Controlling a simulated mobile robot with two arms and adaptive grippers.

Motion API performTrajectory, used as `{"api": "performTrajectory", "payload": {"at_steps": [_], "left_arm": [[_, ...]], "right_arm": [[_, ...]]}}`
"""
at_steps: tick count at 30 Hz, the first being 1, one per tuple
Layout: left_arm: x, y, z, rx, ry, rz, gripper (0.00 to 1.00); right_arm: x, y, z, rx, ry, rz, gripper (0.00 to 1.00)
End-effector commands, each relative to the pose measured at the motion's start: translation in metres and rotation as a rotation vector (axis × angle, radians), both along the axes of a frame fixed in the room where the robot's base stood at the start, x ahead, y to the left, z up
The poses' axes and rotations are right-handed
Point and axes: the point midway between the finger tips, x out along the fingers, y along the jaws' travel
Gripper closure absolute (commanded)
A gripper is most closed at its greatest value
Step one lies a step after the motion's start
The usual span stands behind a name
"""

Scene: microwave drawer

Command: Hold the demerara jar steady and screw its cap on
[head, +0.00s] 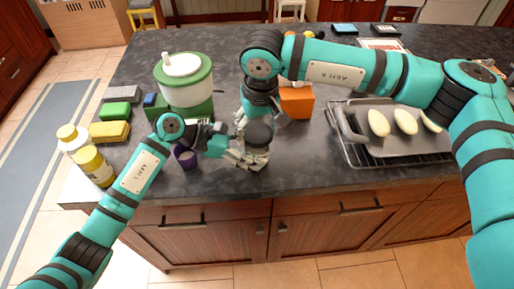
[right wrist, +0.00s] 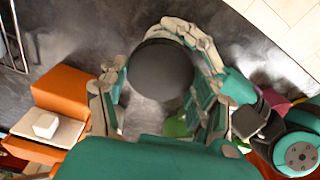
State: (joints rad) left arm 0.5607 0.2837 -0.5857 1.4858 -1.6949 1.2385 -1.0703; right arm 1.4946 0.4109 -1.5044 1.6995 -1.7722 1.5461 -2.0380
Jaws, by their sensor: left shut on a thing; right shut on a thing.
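The cap, a dark grey disc (head: 258,133), sits level between my grippers near the counter's front edge. In the right wrist view the cap (right wrist: 162,70) shows as a round black disc between the fingers. My right gripper (head: 256,122) comes down from above and is shut on the cap. My left gripper (head: 250,158) is lower, reaches in from the left and is shut around the demerara jar below the cap. The jar is almost wholly hidden by the cap and fingers, so I cannot tell whether cap and rim are engaged.
A purple cup (head: 186,157) stands just left of my left gripper. An orange box (head: 296,102) is behind to the right. A tray (head: 375,148) on a rack lies at right. A green-and-white canister (head: 187,80) stands behind left.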

Motion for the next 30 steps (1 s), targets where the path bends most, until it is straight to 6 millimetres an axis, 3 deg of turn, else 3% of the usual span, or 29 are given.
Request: {"api": "performTrajectory", "payload": {"at_steps": [9, 15, 22, 30], "left_arm": [[0.0011, 0.0001, -0.0003, -0.001, 0.002, 0.006, 1.00], [0.0014, 0.0002, -0.0002, -0.001, 0.002, 0.006, 1.00], [0.0016, 0.0005, -0.0002, -0.001, 0.003, 0.007, 1.00], [0.0020, 0.0010, -0.0001, -0.001, 0.003, 0.009, 1.00]], "right_arm": [[-0.0023, 0.0026, -0.0002, 0.002, 0.005, -0.242, 0.74], [-0.0020, 0.0025, -0.0001, 0.002, 0.005, -0.495, 0.74], [-0.0020, 0.0020, 0.0000, 0.001, 0.004, -0.647, 0.74], [-0.0018, 0.0016, 0.0000, 0.000, 0.005, -0.962, 0.74]]}}
